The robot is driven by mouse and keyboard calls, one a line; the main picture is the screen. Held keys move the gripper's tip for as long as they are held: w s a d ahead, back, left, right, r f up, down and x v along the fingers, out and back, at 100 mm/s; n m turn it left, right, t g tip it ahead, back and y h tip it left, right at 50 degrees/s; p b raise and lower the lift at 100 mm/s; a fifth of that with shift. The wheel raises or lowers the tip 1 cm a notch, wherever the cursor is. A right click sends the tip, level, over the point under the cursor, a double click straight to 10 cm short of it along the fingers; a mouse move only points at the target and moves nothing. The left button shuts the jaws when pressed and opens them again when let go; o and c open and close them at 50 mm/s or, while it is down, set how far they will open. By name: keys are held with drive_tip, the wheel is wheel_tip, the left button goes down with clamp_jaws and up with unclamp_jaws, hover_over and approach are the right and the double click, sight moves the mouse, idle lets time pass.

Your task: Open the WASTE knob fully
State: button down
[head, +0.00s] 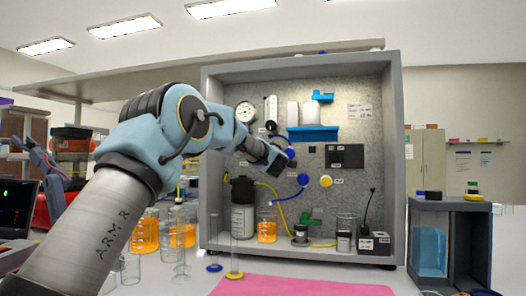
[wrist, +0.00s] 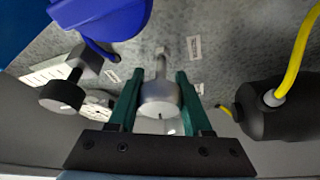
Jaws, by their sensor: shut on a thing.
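A silver round knob (wrist: 160,98) on a short stem stands out from the grey panel in the wrist view. My gripper (wrist: 158,92) has its two green fingers on either side of this knob and is shut on it. A dark line marks the knob's face. Small white labels sit on the panel near it, too blurred to read, so I cannot tell if it is the WASTE knob. In the head view my gripper (head: 277,160) is at the panel's left middle, and my arm hides the knob there.
In the wrist view a black knob (wrist: 63,95) and a blue part (wrist: 105,18) are left of my gripper. A black-capped bottle (wrist: 275,108) with a yellow tube is close on the right. Glassware and an orange-filled beaker (head: 267,229) stand on the rig's floor.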

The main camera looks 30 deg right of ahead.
drive_tip(key=shift+s+d+f+n+g+h+p, duration=0.1)
drive_tip(key=shift+f+n+g+h+p, duration=0.15)
drive_tip(key=shift+n+g+p, duration=1.9)
drive_tip(key=shift+s+d+f+n+g+h+p, duration=0.25)
drive_tip(key=shift+n+p, duration=0.85)
drive_tip(key=shift+n, duration=2.35)
drive_tip(key=shift+w+a+f+n+g+h+p, duration=0.15)
drive_tip(key=shift+f+n+g+p, duration=0.15)
drive_tip(key=shift+n+g+p, duration=1.9)
drive_tip(key=shift+n+t+b, duration=0.5)
drive_tip(key=shift+n+t, duration=0.1)
drive_tip(key=shift+n, duration=0.1)
drive_tip(key=shift+c, duration=1.7)
unclamp_jaws()
drive_tip(key=shift+r, duration=0.1)
drive_tip(key=b+v, duration=0.2)
drive_tip(key=v, duration=0.8)
drive_tip(key=shift+s+a, duration=0.15)
drive_tip(key=shift+s, duration=0.25)
